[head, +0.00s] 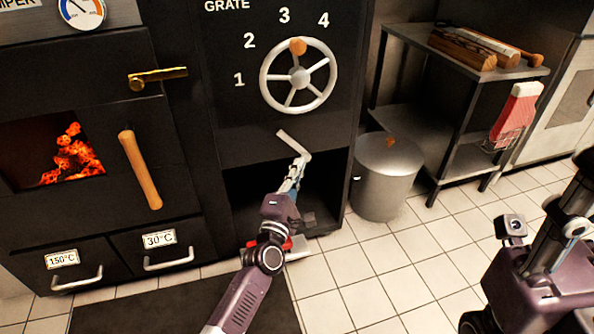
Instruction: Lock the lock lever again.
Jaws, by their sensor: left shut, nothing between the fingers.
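A pale grey lever (291,142) sits on the dark stove front below the grate wheel, slanting down to the right. I take it for the lock lever, though no label shows by it. My left gripper (301,165) comes up from below, in front of the open dark recess. Its fingers are shut and empty, with their tips at the lever's lower right end. I cannot tell whether they touch it.
The spoked grate wheel (299,77) with an orange knob is above the lever. A brass latch (157,78) and wooden door handle (140,170) are left. A metal bin (386,180) stands right, beside a steel shelf (437,124). A dark mat (190,312) lies in front.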

